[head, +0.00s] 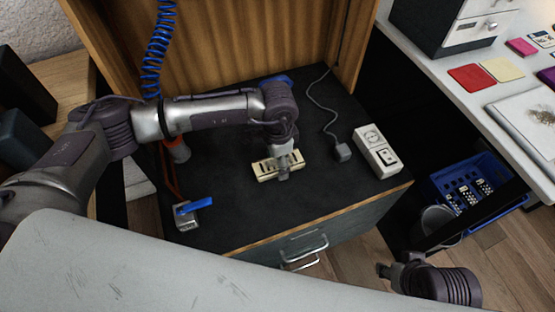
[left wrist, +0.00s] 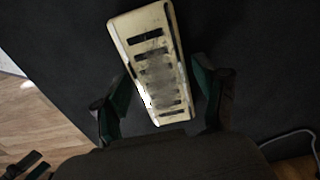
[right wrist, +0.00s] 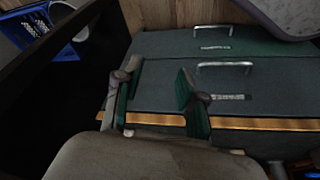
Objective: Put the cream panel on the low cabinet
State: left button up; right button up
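The cream panel (head: 265,169), a flat oblong piece with dark slots, is over the black top of the low cabinet (head: 240,215). It appears to lie flat there, though contact beneath is hidden. It fills the upper middle of the left wrist view (left wrist: 152,42). My left gripper (head: 284,172) is at the panel from above, covering part of it in the head view. Its fingers (left wrist: 160,85) stand apart on either side of the panel, with dark gaps near its lower end. My right gripper (right wrist: 155,90) is open and empty, in front of the cabinet's drawers.
A white switch box (head: 377,150) stands at the cabinet's right, with a grey plug and cord (head: 342,151) beside it. A blue-handled clamp (head: 190,212) is at the front left. A blue crate (head: 470,190) stands at the right. The cabinet top's front middle is clear.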

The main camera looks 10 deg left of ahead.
pick_arm(q)
jog(key=shift+o, duration=0.2)
jog(key=shift+r, duration=0.15)
notch_tip(320, 180, up, 6)
jog(key=shift+r+p, duration=0.25)
jog(key=shift+p, duration=0.45)
notch_tip(320, 180, up, 5)
jog(key=shift+r, duration=0.2)
pick_arm(e)
jog(key=shift+f, duration=0.45)
pick_arm(q)
jog(key=shift+d, duration=0.1)
pick_arm(e)
jog(key=shift+d, duration=0.15)
